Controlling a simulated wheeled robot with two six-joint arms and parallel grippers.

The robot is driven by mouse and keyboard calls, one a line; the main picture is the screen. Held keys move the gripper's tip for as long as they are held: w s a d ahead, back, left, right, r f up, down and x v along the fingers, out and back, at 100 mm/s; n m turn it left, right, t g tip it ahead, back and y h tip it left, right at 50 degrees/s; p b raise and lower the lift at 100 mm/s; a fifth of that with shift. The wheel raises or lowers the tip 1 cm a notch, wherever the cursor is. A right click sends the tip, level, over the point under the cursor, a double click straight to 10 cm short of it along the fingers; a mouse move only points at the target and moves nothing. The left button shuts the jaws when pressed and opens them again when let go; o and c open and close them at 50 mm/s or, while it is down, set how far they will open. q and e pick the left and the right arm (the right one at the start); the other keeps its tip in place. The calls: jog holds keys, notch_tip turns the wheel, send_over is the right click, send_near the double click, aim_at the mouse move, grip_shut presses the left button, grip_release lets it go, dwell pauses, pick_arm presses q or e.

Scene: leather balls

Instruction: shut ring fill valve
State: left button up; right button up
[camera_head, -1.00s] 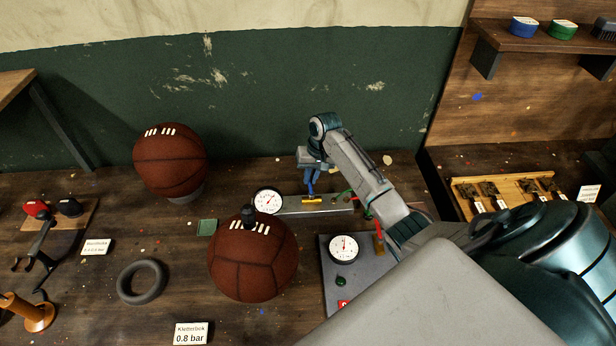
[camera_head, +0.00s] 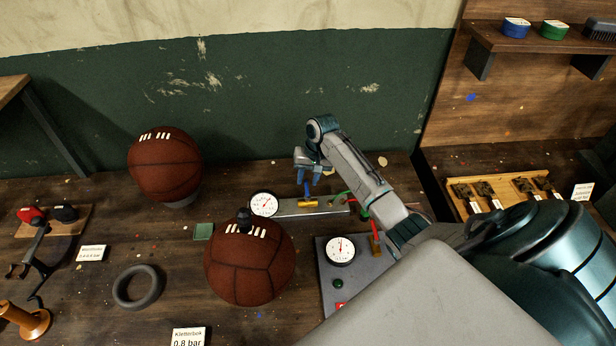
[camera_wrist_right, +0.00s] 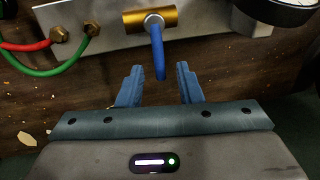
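The valve is a gold cylinder (camera_head: 308,204) with a blue lever (camera_head: 305,188), mounted on a grey metal manifold (camera_head: 285,208) behind the front ball. In the right wrist view the gold valve body (camera_wrist_right: 150,18) is at the top and its blue lever (camera_wrist_right: 158,55) points toward my gripper. My right gripper (camera_head: 317,180) is open and empty just above and behind the valve. In the wrist view its two blue fingers (camera_wrist_right: 160,68) are apart, with the lever end in the gap and no visible contact. My left gripper is not in view.
A round gauge (camera_head: 264,204) sits at the manifold's left end; red and green hoses (camera_wrist_right: 50,65) leave the other end. A brown leather ball (camera_head: 250,270) stands in front, another (camera_head: 165,165) at back left. A grey panel with a gauge (camera_head: 341,250) lies right of the front ball.

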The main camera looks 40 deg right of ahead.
notch_tip(320, 180, up, 10)
jog(key=s+d+b, duration=0.1)
jog(key=b, duration=0.2)
jog(key=shift+d+r+b, duration=0.25)
jog(key=shift+d+b, duration=0.1)
jog(key=shift+d, duration=0.05)
jog(key=shift+s, duration=0.1)
dwell(0.3)
